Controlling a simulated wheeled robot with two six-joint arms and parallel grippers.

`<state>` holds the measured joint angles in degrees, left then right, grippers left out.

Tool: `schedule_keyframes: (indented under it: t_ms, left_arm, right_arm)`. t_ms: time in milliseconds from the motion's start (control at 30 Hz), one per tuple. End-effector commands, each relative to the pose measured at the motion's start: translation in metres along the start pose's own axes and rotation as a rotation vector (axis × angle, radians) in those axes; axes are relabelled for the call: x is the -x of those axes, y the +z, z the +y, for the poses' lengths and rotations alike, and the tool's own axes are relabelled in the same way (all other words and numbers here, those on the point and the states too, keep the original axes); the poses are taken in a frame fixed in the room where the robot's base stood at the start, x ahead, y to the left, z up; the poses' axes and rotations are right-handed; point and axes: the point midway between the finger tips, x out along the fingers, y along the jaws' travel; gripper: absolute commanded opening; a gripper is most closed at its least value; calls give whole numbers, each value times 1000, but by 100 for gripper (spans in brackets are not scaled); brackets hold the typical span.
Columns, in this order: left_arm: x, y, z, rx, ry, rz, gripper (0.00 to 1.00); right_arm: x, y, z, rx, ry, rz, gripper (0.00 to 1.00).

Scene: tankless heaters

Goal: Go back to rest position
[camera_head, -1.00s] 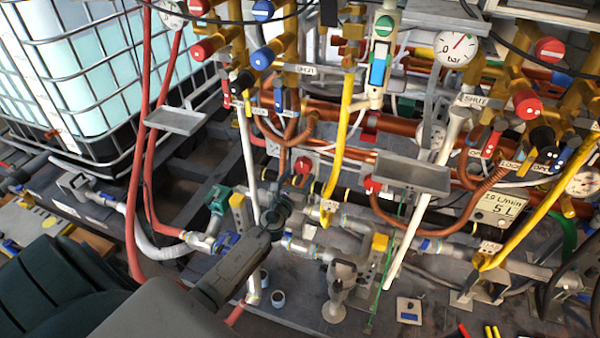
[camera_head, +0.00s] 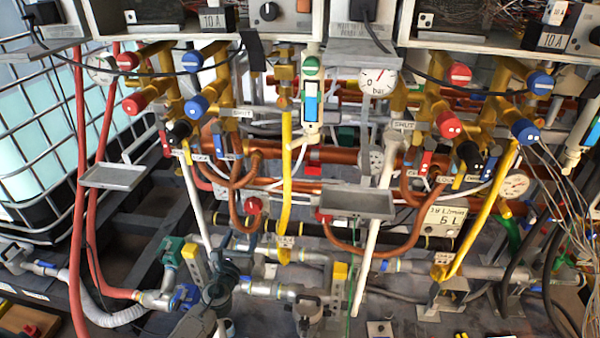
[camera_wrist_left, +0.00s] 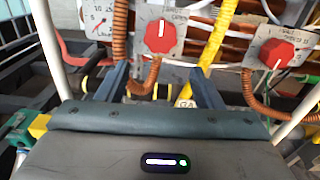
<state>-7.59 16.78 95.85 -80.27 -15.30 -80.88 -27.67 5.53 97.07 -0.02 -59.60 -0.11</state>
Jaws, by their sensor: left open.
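My left gripper (camera_head: 217,284) shows small and dark at the bottom left of the middle in the head view, in front of the lower pipes. Part of my left arm is cut off by the bottom edge. In the left wrist view, the two dark blue fingers of my left gripper (camera_wrist_left: 157,70) stand apart with nothing between them. A red knob on a plate (camera_wrist_left: 159,36) shows beyond the fingers, and I cannot tell its exact distance. A second red knob (camera_wrist_left: 275,52) is to the right. My right gripper is not in view.
Copper pipes (camera_head: 300,184), yellow pipes (camera_head: 286,150) and white pipes (camera_head: 376,240) fill the space ahead. Grey trays (camera_head: 357,203) (camera_head: 114,176) stick out. A pressure gauge (camera_head: 378,80) hangs above. A caged tank (camera_head: 35,150) stands at left. Loose wires (camera_head: 562,215) hang at right.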

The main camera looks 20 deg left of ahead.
Motion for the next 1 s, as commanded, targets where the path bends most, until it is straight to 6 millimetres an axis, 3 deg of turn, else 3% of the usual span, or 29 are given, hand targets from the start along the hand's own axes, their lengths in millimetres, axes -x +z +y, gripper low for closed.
schedule_keyframes:
  t_ms: [167, 267, 367, 500, 567, 700, 833, 1000]
  left_arm:
    - [2, -9, 2, 44, 10, 22, 61]
    - [12, -42, 10, 205, 52, 99, 61]
    - [36, -99, 23, 489, 150, 223, 61]
    - [92, -189, 38, 945, 387, 384, 61]
    - [123, -225, 42, 1126, 512, 432, 61]
    - [203, -297, 47, 1509, 849, 488, 61]
    - [287, -350, 44, 1804, 1209, 459, 61]
    - [380, -389, 34, 2050, 1631, 325, 61]
  right_arm:
    - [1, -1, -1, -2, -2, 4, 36]
    - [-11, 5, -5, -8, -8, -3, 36]
    - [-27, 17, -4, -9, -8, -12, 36]
    - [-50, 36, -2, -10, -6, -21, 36]
    - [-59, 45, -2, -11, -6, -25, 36]
    - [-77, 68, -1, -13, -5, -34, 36]
    - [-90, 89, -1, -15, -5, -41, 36]
    - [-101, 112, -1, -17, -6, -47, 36]
